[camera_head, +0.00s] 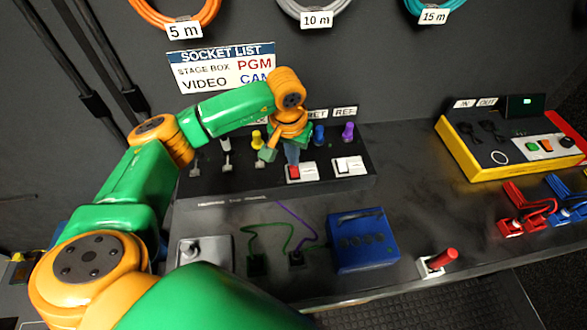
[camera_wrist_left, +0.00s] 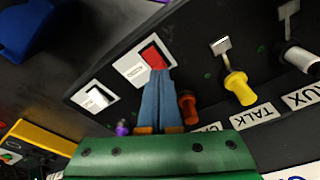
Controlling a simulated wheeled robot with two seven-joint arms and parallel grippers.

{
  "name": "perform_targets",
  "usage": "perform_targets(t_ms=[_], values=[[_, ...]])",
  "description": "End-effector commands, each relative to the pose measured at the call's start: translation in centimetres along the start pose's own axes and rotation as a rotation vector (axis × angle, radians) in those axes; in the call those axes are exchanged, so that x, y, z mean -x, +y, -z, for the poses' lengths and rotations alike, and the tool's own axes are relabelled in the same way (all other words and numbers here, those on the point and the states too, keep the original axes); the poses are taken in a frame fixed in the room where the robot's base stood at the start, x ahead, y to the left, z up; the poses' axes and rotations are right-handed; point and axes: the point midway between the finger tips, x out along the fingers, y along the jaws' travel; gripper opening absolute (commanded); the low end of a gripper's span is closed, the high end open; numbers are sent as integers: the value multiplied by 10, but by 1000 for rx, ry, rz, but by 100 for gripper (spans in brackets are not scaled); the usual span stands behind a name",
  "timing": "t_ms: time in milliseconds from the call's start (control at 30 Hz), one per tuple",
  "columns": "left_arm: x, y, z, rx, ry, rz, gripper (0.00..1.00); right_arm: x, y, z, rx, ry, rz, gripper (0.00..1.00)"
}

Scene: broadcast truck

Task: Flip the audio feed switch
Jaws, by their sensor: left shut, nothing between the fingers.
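A dark sloped panel (camera_head: 330,185) carries two rocker switches in white frames. The left rocker switch (camera_head: 301,172) has a red part, which also shows in the wrist view (camera_wrist_left: 153,56). The other rocker switch (camera_head: 349,166) is white and shows in the wrist view (camera_wrist_left: 96,98). No readable label tells which is the audio feed. My left gripper (camera_head: 292,160) points down at the red-and-white switch. Its blue fingers (camera_wrist_left: 157,76) are shut and empty, with the tips overlapping the red part's edge; I cannot tell whether they press it. My right gripper is not in view.
Coloured knobs, such as a yellow one (camera_wrist_left: 238,87) and a purple one (camera_head: 348,131), and metal toggles (camera_wrist_left: 221,46) line the panel. A blue box (camera_head: 360,240), a red lever (camera_head: 441,259) and a yellow-edged case (camera_head: 485,165) stand on the desk. Cables lie in front.

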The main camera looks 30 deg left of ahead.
Motion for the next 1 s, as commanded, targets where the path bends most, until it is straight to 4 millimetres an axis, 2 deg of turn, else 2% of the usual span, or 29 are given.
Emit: perform_targets(t_ms=[567, 1000], values=[[-5, 0, -1, 0, -1, 0, 0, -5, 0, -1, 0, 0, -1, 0], [42, 0, 6, 0, 1, 0, 0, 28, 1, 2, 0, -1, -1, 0]])
